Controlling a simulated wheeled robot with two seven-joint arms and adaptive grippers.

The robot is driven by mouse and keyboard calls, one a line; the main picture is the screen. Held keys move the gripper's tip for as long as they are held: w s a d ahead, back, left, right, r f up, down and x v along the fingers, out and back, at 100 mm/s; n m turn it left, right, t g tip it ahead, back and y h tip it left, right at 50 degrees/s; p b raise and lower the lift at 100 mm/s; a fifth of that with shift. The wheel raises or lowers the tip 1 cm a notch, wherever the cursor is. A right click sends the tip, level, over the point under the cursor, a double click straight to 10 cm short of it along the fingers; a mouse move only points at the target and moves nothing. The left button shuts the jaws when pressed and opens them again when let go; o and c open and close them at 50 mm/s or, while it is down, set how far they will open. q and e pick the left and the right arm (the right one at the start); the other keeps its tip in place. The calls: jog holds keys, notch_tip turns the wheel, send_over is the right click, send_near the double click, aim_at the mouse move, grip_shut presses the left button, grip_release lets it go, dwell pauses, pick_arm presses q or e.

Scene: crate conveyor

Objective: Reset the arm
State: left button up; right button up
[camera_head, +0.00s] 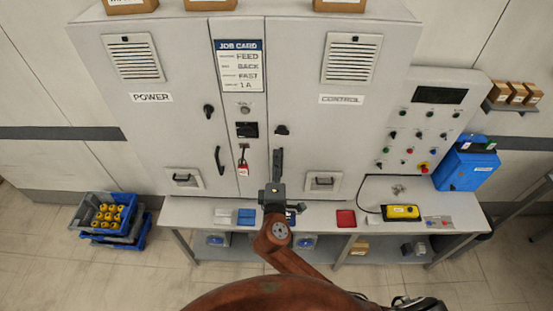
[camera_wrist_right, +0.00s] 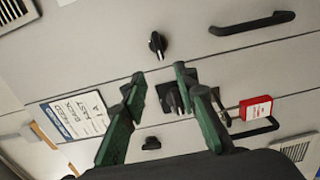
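My right gripper (camera_head: 278,165) is raised in front of the grey cabinet (camera_head: 295,90), above the bench in the head view. In the right wrist view its two green-padded fingers (camera_wrist_right: 159,75) are apart with nothing held between them. Behind the fingers is a black switch on a dark plate (camera_wrist_right: 172,97), partly hidden by a finger; it also shows in the head view (camera_head: 247,129). A black rotary knob (camera_wrist_right: 157,44) and a red tag (camera_wrist_right: 256,108) are near it on the cabinet face. My left gripper cannot be made out in either view.
The bench (camera_head: 330,222) below holds a red tray (camera_head: 346,218), blue pieces and a yellow device (camera_head: 401,212). A blue box (camera_head: 467,164) stands at right. Blue crates (camera_head: 110,215) with yellow parts sit on the floor at left. The cabinet has protruding handles (camera_head: 219,160).

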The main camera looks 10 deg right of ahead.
notch_tip(320, 180, down, 29)
jog(key=w+d+g+y+b, duration=0.2)
jog(key=d+g+b, duration=0.1)
jog(key=g+b, duration=0.2)
jog(key=s+d+f+m+g+y+b, duration=0.1)
jog(key=s+d+f+g+b, duration=0.15)
jog(key=s+f, duration=0.7)
jog(key=s+d+f+m+g+b, duration=0.1)
jog(key=s+d+f+m, duration=0.15)
jog(key=f, duration=1.35)
jog(key=s+d+f+m+g+y+b, duration=0.1)
jog(key=s+d+f+g+b, duration=0.3)
jog(key=f, duration=0.9)
jog(key=s+d+f+m+g+b, duration=0.1)
jog(key=s+d+f+m, duration=0.1)
jog(key=s+f, duration=0.6)
jog(key=s+d+f+m+g+b, duration=0.1)
jog(key=s+f+m, duration=0.3)
jog(key=s+f, duration=0.5)
jog(key=s+d+f+m+g+b, duration=0.2)
jog(key=s+f, duration=0.7)
jog(key=s, duration=1.5)
jog(key=shift+d+m+y+b, duration=0.4)
jog(key=shift+d+m+b, duration=0.05)
jog(key=shift+d+b, duration=0.3)
